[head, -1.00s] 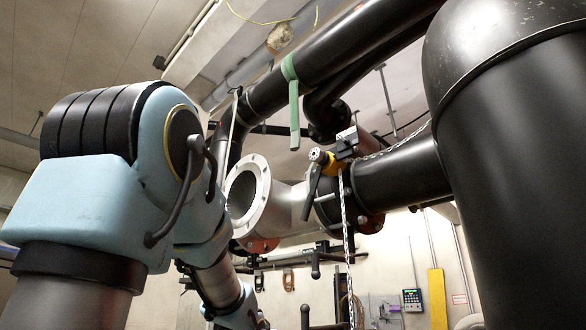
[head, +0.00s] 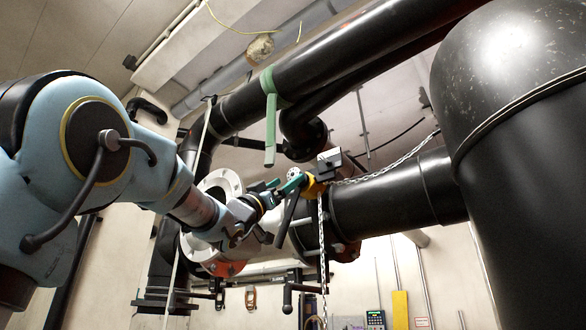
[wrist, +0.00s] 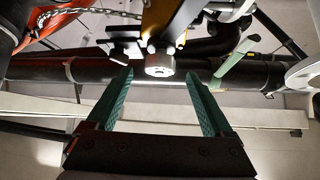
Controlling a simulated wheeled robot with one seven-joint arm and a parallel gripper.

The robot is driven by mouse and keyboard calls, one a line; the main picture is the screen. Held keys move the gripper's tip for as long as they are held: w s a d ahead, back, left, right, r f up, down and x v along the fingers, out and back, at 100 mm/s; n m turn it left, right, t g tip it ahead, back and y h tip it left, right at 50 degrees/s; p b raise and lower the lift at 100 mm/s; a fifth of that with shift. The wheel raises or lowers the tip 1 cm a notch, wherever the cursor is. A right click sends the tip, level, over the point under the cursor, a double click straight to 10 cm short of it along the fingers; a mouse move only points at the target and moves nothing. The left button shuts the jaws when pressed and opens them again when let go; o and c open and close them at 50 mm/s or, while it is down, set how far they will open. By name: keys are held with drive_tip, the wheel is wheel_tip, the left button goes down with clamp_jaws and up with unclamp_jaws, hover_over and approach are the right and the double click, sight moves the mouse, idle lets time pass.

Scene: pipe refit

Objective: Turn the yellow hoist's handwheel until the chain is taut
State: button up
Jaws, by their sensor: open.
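The yellow hoist (head: 314,188) hangs beside the large black pipe in the head view. Its body also shows at the top of the wrist view (wrist: 160,18). A chain (head: 392,166) runs from the hoist to the upper right with a slight sag, and another length (head: 321,250) hangs straight down. My gripper (wrist: 159,74) is open, its teal fingers apart, with the handwheel centred between or just beyond the fingertips. I cannot tell whether they touch it.
A black lever (head: 287,222) hangs beside the hoist, close to my gripper. A grey flanged pipe end (head: 222,184) lies behind my forearm. A green strap (head: 270,130) hangs from the overhead pipe. A large black vessel (head: 515,180) fills the right.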

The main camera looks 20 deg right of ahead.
sight(290, 177)
drive_tip(key=p+x, duration=0.2)
drive_tip(key=x, duration=0.3)
drive_tip(key=shift+d+r+p, duration=0.1)
drive_tip(key=shift+p, duration=0.2)
drive_tip(key=shift+c, duration=0.4)
clamp_jaws()
drive_tip(key=shift+w+m+g, duration=0.1)
drive_tip(key=shift+m+g, duration=0.6)
drive_tip(key=m+g, duration=0.3)
drive_tip(key=m, duration=0.1)
drive_tip(key=shift+g+h+b, duration=0.3)
drive_tip(key=shift+g, duration=0.1)
drive_tip(key=m+g+y, duration=0.1)
drive_tip(key=m+g, duration=0.2)
drive_tip(key=m, duration=0.1)
drive_tip(key=m+g+y+p, duration=0.1)
drive_tip(key=m+g, duration=0.2)
drive_tip(key=m, duration=0.1)
drive_tip(key=shift+g, duration=0.3)
drive_tip(key=m+g+y, duration=0.1)
drive_tip(key=m+y, duration=0.1)
drive_tip(key=m, duration=0.1)
drive_tip(key=m+g+y, duration=0.1)
drive_tip(key=m+y, duration=0.1)
drive_tip(key=m, duration=0.1)
drive_tip(key=shift+g, duration=0.3)
